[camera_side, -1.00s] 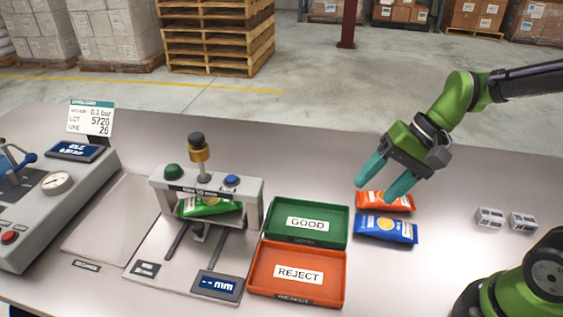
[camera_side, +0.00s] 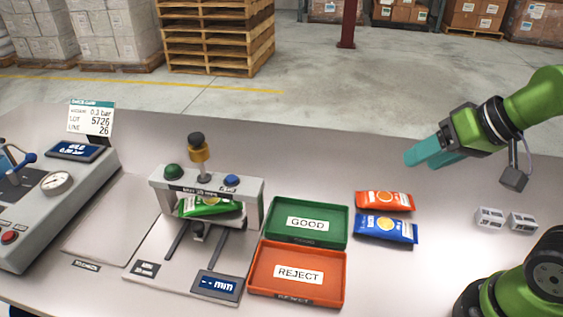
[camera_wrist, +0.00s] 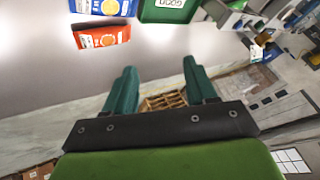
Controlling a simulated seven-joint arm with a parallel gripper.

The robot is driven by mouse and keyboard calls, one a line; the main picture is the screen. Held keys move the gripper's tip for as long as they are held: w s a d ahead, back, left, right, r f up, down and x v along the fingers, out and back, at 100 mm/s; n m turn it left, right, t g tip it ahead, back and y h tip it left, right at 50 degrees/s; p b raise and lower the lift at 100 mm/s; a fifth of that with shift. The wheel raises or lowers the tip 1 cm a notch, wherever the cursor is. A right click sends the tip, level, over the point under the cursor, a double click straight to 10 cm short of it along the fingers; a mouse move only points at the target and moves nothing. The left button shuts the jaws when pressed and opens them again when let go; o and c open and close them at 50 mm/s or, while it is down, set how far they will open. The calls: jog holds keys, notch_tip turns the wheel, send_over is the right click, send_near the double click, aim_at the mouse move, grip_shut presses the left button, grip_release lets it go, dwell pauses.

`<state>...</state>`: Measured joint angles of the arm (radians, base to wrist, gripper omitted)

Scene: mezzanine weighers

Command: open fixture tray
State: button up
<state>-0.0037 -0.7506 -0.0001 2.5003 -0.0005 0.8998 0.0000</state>
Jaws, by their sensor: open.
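The grey fixture (camera_side: 252,192) stands left of the middle in the side view, with a brass plunger on its bridge. A green packet (camera_side: 208,206) lies under the bridge and hides most of the tray beneath it. A small dark piece (camera_side: 199,231), perhaps the tray's handle, shows below the packet. Two dark rails (camera_side: 230,246) run forward from there, bare. My gripper (camera_side: 424,154) is in the air right of the fixture, above and behind the loose packets, far from the tray. Its teal fingers are apart and empty in the wrist view (camera_wrist: 160,70).
A green GOOD tray (camera_side: 340,238) and an orange REJECT tray (camera_side: 338,290) stand right of the fixture. An orange packet (camera_side: 384,201) and a blue packet (camera_side: 386,230) lie beyond them. A gauge console (camera_side: 30,215) stands at the left.

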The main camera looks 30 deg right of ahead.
jog(key=w+a+f+n+g+h, duration=0.35)
jog(key=a+f+n+h, duration=0.25)
jog(key=a+f+n, duration=1.05)
jog(key=n+t+y, duration=0.4)
jog(key=n+t, duration=0.6)
jog(key=n, duration=1.4)
send_near(198, 227)
jog(key=shift+m, duration=0.25)
jog(key=x, duration=0.8)
jog(key=shift+w+d, duration=0.1)
grip_shut()
